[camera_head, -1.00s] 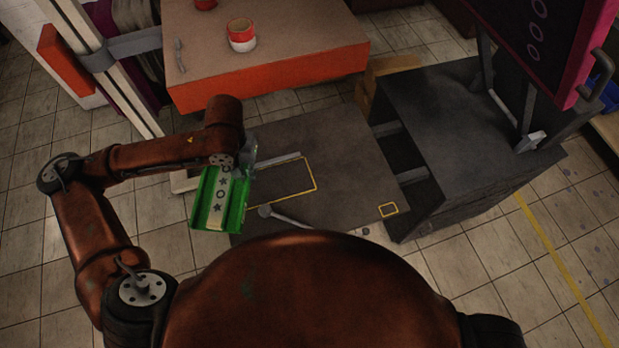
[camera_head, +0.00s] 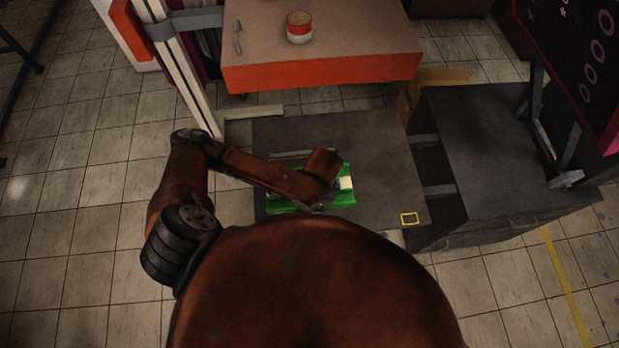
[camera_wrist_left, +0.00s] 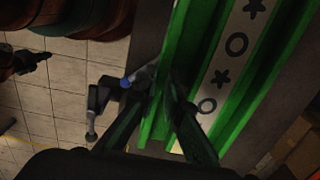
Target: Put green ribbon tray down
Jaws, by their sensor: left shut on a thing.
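The green ribbon tray (camera_head: 340,198), with a pale strip of dark stars and rings, lies across the middle of the low dark table (camera_head: 378,150). My left forearm covers much of it in the head view. In the left wrist view the tray (camera_wrist_left: 205,50) runs lengthwise, and my left gripper (camera_wrist_left: 168,100) is shut on its edge wall. I cannot tell whether the tray touches the table top. The large yellow outline on the table is hidden by the tray and my arm. My right gripper is not in view.
A dark cabinet (camera_head: 490,140) stands to the right. An orange-fronted table (camera_head: 330,70) with a red and white roll (camera_head: 299,27) stands behind.

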